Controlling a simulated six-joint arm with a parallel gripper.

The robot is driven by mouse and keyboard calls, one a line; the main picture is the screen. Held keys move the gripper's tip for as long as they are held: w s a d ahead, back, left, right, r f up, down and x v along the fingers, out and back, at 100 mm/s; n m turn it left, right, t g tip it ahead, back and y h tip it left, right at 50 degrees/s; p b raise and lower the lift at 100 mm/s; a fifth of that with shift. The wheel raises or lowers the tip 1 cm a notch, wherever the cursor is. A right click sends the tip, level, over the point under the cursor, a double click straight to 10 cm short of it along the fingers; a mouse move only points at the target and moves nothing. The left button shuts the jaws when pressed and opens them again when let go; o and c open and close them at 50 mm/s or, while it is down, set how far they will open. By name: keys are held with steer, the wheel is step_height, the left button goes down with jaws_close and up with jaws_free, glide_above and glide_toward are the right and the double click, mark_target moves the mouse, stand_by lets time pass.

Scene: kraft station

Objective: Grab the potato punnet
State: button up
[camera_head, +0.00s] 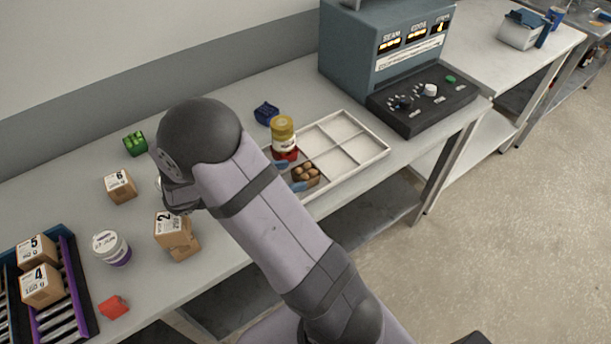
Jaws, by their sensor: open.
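A yellow-lidded jar (283,130) stands just behind the punnet, above a red item (285,154). A blue punnet (266,112) lies behind the tray. A control console (420,95) stands right. Boxes, including one marked 2 (173,230), crowd the left. The tray's right compartments are empty.

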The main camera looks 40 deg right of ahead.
mark_target(297, 175)
steer(key=shift+p+x, duration=1.05)
steer(key=shift+x, duration=2.25)
steer(key=shift+w+a+f, duration=0.1)
steer(key=shift+f, duration=0.05)
steer(key=shift+c, duration=0.6)
steer(key=c, duration=0.8)
